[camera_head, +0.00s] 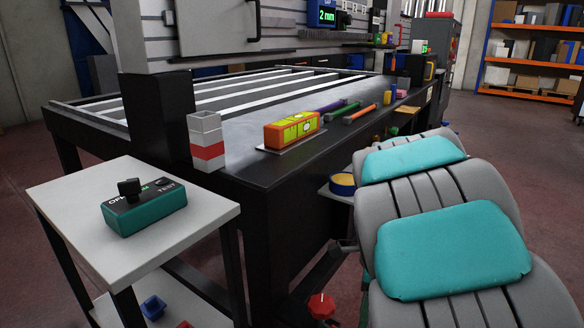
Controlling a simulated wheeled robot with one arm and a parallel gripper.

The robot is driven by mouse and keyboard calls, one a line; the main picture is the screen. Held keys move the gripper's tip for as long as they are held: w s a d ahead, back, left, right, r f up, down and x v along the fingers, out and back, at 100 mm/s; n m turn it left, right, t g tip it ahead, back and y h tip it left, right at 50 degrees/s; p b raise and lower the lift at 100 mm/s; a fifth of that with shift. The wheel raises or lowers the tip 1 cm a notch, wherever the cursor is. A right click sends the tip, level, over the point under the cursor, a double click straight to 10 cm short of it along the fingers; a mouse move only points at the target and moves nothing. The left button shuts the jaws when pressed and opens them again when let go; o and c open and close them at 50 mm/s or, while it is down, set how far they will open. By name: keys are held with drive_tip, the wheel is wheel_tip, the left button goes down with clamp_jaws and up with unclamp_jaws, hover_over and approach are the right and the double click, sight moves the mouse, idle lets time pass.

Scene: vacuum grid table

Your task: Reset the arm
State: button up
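Two large grey rounded segments with teal pads fill the right side of the view; they look like links of my own arm. They stand in front of the black table's right-hand edge and hide part of it. My gripper does not show in this view, so its opening and anything in it cannot be seen.
A black table (281,173) with a slatted grid bears an orange-and-yellow box (291,130), coloured sticks and a grey-red block (206,141). A small white side table (75,215) at left holds a teal switch box (146,209). Orange shelving (530,92) stands far right, beyond open floor.

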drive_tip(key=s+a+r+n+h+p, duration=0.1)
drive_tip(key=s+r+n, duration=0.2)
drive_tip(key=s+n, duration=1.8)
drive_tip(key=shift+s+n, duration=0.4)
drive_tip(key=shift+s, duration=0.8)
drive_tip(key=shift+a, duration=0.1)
